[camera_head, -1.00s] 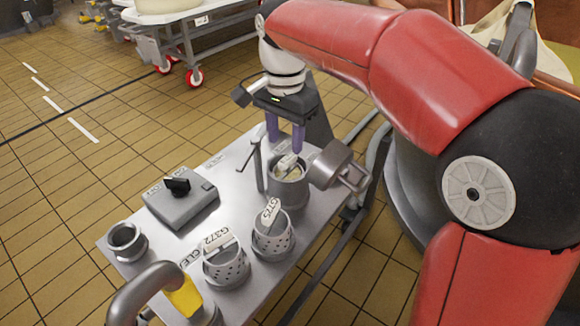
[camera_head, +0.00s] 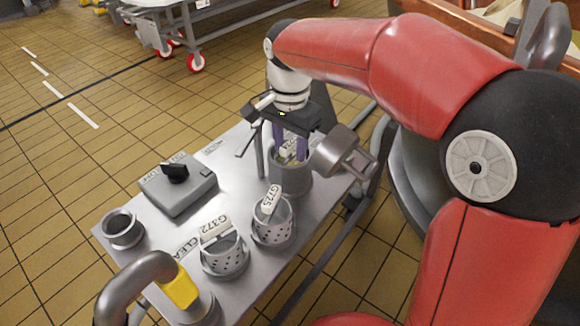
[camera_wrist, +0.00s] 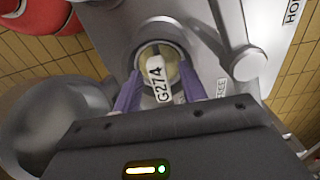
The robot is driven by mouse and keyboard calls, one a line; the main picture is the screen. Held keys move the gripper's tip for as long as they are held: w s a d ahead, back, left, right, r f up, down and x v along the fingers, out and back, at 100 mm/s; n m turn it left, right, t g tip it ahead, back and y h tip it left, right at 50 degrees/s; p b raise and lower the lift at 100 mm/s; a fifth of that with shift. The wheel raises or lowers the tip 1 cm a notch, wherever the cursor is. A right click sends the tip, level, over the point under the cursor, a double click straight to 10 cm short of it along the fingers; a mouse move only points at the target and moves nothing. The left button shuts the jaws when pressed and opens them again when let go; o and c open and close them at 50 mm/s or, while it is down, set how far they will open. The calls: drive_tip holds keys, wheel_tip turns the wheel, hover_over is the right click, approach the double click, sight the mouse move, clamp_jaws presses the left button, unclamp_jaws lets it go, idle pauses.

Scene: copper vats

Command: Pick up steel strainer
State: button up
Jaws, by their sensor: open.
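A strainer with a pale handle tagged G274 (camera_wrist: 160,85) sits inside a grey steel cup (camera_head: 291,182) at the far end of the bench; its body is mostly hidden by the cup. My gripper (camera_head: 291,150) is open above the cup, its purple fingers pointing down, one on each side of the tag. In the wrist view my gripper (camera_wrist: 160,88) straddles the tag, with a gap visible to each finger. Two perforated steel strainers stand nearer on the bench, one tagged GT25 (camera_head: 273,226) and one tagged G372 (camera_head: 226,259).
The steel bench (camera_head: 130,192) carries a grey switch box (camera_head: 178,184) and a small open pot (camera_head: 123,231). A grey cylinder with a bracket (camera_head: 338,152) stands close right of the cup. A thin upright post with a bar rises close left of it. A yellow-marked pipe (camera_head: 180,289) is at the front.

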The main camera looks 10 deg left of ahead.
clamp_jaws()
wheel_tip(320, 180, up, 20)
drive_tip(key=p, duration=0.5)
idle(0.3)
wheel_tip(320, 180, up, 10)
drive_tip(key=p, duration=0.6)
drive_tip(key=shift+r, duration=0.25)
idle(1.3)
